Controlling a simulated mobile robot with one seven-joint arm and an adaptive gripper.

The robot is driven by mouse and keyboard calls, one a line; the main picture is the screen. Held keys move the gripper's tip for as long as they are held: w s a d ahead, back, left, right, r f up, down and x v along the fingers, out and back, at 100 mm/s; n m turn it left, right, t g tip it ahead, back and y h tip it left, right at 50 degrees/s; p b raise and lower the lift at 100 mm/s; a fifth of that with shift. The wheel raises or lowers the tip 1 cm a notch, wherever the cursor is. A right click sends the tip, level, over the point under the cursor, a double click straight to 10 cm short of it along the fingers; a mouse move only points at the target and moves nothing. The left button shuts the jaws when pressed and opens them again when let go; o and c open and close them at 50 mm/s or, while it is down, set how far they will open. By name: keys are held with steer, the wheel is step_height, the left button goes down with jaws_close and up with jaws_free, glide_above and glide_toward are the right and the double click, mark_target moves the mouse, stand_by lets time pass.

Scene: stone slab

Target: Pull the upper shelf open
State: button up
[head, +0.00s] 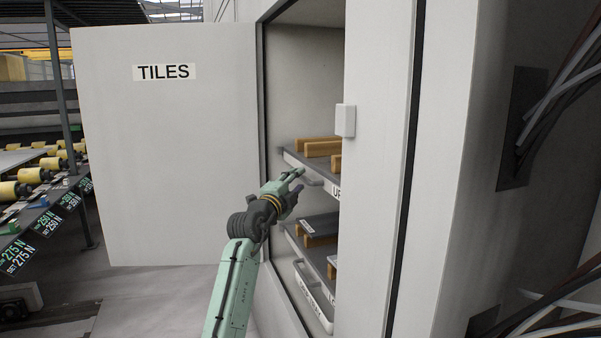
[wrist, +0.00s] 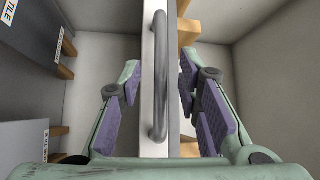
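The upper shelf (head: 293,160) sits inside the cabinet, a dark slab with a pale front edge and a label partly hidden by the cabinet's right side. It appears pushed in. Its grey bar handle (head: 314,182) is at the front edge. In the wrist view the handle (wrist: 160,80) runs upright in the picture, in front of the pale shelf front (wrist: 148,20). My gripper (head: 296,182) is at the shelf front. Its purple-padded fingers (wrist: 159,88) are open, one on each side of the handle, with gaps between pads and bar.
The cabinet door marked TILES (head: 165,150) stands wide open at the left. A lower shelf (head: 318,240) with wooden blocks and a white-fronted lower tray (head: 313,298) are below. The cabinet's right front (head: 375,170) hides part of the interior. Cables hang at far right.

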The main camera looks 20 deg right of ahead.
mark_target(301, 177)
steer(key=shift+p+x, duration=0.4)
steer(key=shift+x, duration=1.4)
steer(key=shift+c, duration=0.2)
jaws_close()
